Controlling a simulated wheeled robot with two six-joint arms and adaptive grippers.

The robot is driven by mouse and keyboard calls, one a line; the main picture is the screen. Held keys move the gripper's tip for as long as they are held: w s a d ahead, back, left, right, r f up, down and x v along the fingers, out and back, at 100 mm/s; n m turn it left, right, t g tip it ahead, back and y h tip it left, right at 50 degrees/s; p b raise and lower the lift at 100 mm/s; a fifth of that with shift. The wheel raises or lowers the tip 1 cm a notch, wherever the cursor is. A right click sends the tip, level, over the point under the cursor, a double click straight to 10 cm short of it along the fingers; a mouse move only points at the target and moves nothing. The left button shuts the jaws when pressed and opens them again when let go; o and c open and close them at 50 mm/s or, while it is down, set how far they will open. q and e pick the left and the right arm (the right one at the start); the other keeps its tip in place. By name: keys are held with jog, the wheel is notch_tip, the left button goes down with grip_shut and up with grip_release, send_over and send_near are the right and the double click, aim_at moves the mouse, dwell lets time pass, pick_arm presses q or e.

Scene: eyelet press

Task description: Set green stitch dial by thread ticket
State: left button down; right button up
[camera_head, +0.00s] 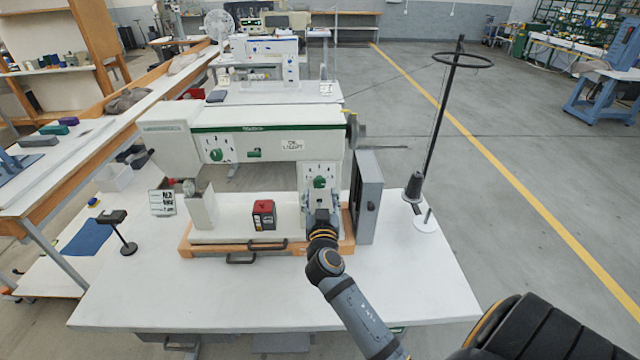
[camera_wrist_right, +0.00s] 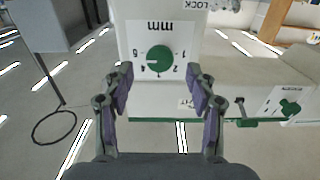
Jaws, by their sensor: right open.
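A green dial (camera_wrist_right: 160,59) sits on a white plate marked "mm", upside down in the right wrist view. Digits ring it, and a pale pointer mark shows near its left side. In the head view this dial (camera_head: 319,182) is on the sewing machine's right column. My right gripper (camera_wrist_right: 160,95) is open, its two fingers on either side below the dial, apart from it. In the head view my right gripper (camera_head: 321,216) is just in front of the column. A small printed card (camera_head: 162,202) stands left of the machine; its text is too small to read. My left gripper is not in view.
The machine (camera_head: 265,118) carries another green dial (camera_head: 216,155) and a green lever (camera_head: 254,153). A red and black box (camera_head: 263,214) is on the machine bed. A grey panel (camera_head: 367,197) and thread stand (camera_head: 425,225) are at right. The table's front is clear.

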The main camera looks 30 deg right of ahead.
aim_at(320, 185)
jog(key=shift+p+x, duration=0.35)
jog(key=shift+x, duration=1.4)
jog(key=c, duration=1.1)
